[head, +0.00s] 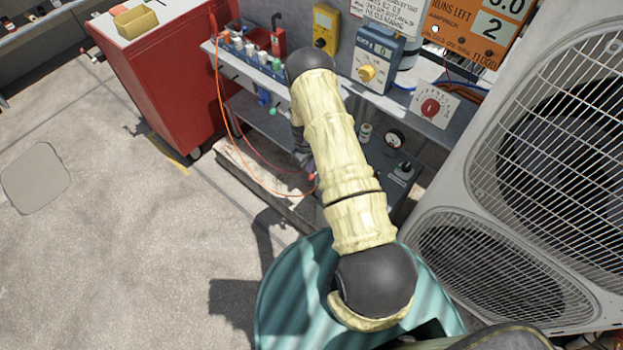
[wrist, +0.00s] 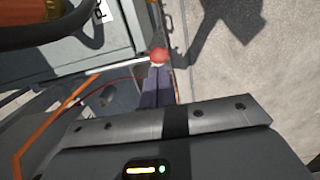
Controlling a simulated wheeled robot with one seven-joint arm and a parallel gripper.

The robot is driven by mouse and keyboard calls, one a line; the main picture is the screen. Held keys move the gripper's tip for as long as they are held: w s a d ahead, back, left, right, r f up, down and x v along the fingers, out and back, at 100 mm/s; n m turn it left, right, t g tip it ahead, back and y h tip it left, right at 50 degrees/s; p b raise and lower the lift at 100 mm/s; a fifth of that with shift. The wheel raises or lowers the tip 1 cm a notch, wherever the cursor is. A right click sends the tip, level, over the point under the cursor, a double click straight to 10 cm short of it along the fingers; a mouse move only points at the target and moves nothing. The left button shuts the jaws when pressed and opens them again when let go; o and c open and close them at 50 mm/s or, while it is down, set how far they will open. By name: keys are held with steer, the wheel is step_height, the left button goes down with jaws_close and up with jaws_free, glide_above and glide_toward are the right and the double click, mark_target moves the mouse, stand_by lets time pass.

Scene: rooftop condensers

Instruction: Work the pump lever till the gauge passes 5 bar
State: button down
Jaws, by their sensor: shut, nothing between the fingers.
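A red ball knob (wrist: 158,54) shows in the wrist view at the end of a pale rod (wrist: 118,65), which looks like the pump lever. My gripper (wrist: 157,72) is shut and empty, its dark fingertips right at the knob's lower edge in that view. I cannot tell whether they touch it. In the head view the red knob (head: 312,178) is small, beside my gripper (head: 306,167), with my arm covering much around it. A small round gauge (head: 393,138) with a white face sits right of my arm; its needle is too small to read.
A red cabinet (head: 165,85) stands left. Large fan condensers (head: 500,235) fill the right. An orange cable (head: 222,105) hangs near the bench.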

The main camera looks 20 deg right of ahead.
mark_target(310, 177)
steer(key=shift+s+d+f+b, duration=0.15)
steer(key=shift+f+b, duration=0.4)
steer(key=shift+f, duration=1)
step_height(310, 177, down, 5)
steer(key=b, duration=0.4)
steer(key=shift+r, duration=0.3)
steer(key=w, duration=0.1)
steer(key=w+a+r+b, duration=0.1)
steer(key=shift+w+a+b, duration=0.25)
steer(key=shift+w+b, duration=0.05)
steer(key=shift+w, duration=0.05)
